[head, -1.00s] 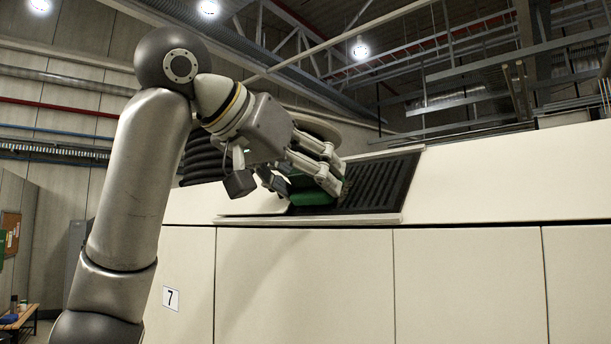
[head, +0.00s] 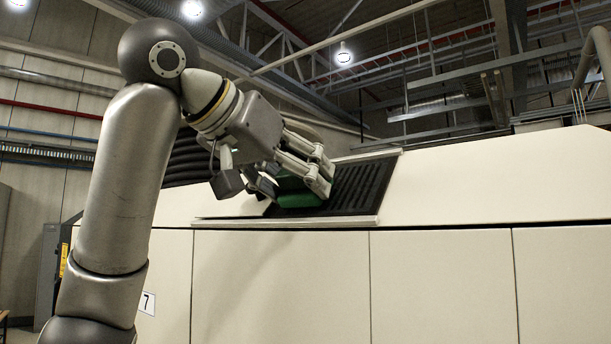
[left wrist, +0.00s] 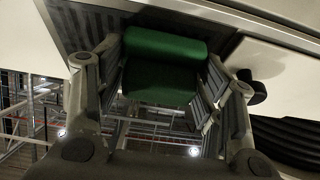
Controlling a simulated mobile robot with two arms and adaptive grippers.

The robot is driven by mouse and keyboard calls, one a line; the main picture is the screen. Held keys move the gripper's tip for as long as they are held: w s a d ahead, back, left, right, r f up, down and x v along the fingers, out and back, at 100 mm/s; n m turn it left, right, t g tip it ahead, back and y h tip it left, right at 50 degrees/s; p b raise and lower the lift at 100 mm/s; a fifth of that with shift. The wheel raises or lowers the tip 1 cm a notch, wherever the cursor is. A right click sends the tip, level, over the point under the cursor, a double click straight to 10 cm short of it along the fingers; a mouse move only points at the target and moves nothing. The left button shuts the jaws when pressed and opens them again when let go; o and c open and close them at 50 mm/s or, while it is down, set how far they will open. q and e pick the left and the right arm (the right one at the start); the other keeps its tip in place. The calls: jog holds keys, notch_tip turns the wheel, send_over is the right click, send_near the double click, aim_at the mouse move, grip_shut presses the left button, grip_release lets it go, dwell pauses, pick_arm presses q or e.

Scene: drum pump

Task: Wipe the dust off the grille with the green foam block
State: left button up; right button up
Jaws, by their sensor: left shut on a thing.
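The green foam block (head: 298,198) is held between the fingers of my left gripper (head: 305,185) in the head view. It also shows in the left wrist view (left wrist: 165,65), gripped between the two fingers. The dark slatted grille (head: 358,186) lies on the sloped top of the cream cabinet, and the block is at its left part, seemingly against it. The grille also shows in the left wrist view (left wrist: 90,24) behind the block. I cannot make out dust on the slats at this size. My right gripper is not in view.
The cream cabinet (head: 450,190) runs across the view, with its front panels below the grille. A black corrugated hose (head: 190,160) stands behind my left arm. The sloped top right of the grille is clear.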

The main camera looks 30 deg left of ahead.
pick_arm(q)
jog(key=shift+w+a, duration=0.1)
jog(key=shift+a, duration=0.7)
jog(key=shift+d, duration=0.1)
jog(key=shift+s+r+p, duration=0.3)
jog(key=shift+r+p, duration=0.1)
jog(key=shift+r, duration=0.15)
jog(key=shift+s+a+r+p, duration=0.2)
jog(key=shift+s+r+p, duration=0.25)
jog(key=shift+s+r, duration=0.45)
jog(key=shift+s+a+r+p, duration=0.2)
jog(key=shift+s+r+p, duration=0.25)
jog(key=shift+s+r, duration=0.4)
jog(key=shift+f, duration=0.1)
